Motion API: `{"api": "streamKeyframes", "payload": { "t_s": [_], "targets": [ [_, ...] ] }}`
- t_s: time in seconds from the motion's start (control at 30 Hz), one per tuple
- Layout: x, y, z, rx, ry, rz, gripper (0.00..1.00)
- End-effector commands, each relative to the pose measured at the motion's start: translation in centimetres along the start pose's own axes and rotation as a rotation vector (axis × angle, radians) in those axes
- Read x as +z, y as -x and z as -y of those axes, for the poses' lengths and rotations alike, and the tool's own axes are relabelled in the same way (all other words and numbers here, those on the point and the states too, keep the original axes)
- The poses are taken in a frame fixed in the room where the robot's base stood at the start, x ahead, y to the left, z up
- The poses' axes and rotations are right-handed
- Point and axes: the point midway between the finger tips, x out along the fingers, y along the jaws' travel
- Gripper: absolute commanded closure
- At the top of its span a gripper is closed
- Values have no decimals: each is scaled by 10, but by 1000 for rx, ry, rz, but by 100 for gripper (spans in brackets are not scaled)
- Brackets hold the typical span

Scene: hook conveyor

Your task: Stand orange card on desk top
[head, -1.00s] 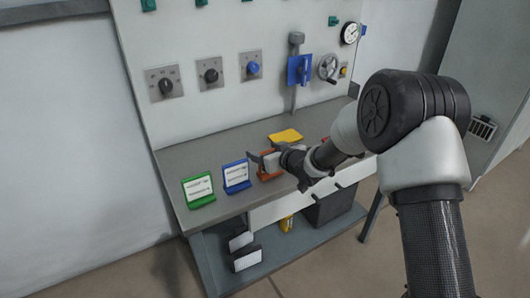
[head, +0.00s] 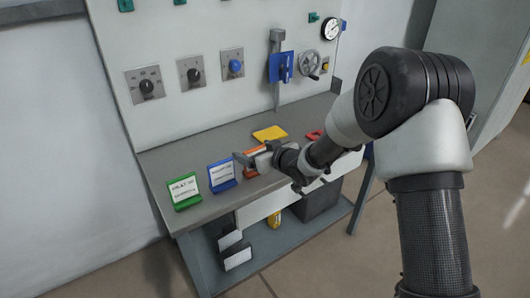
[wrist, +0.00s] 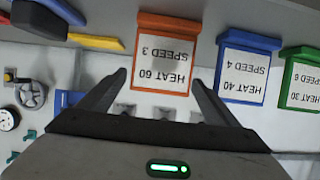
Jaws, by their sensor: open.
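The orange card (wrist: 144,54) has a white label reading HEAT 60 SPEED 3, upside down in the wrist view. It appears to stand upright on the grey desk top (head: 213,211), in line with the blue and green cards. In the head view only bits of the orange card (head: 256,149) show around my gripper (head: 246,158), which hides the rest. In the wrist view my gripper (wrist: 158,79) is open, with one finger towards each side of the orange card. I cannot tell whether the fingers touch it.
The blue card (head: 222,174) and green card (head: 184,191) stand to the left. A yellow piece (head: 270,133) lies behind, and a red item (head: 315,134) to the right. A panel with knobs (head: 190,73) and a handwheel (head: 308,62) rises behind the desk.

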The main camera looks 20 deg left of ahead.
Motion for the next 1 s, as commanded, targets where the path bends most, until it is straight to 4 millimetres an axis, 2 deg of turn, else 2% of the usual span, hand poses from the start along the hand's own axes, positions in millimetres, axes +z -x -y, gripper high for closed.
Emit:
{"api": "streamKeyframes", "payload": {
  "t_s": [0.1,0.3,0.5,0.73,0.87,0.97,1.0],
  "targets": [
    [-2,29,-1,2,-1,0,16],
    [-2,65,0,1,-1,-1,16],
    [0,82,0,-1,0,0,16],
    [-2,85,-2,8,3,3,16],
    [-16,110,-29,99,18,52,16],
    [-33,158,-66,242,20,138,16],
    [-38,185,-80,308,10,180,16]
  ]
}}
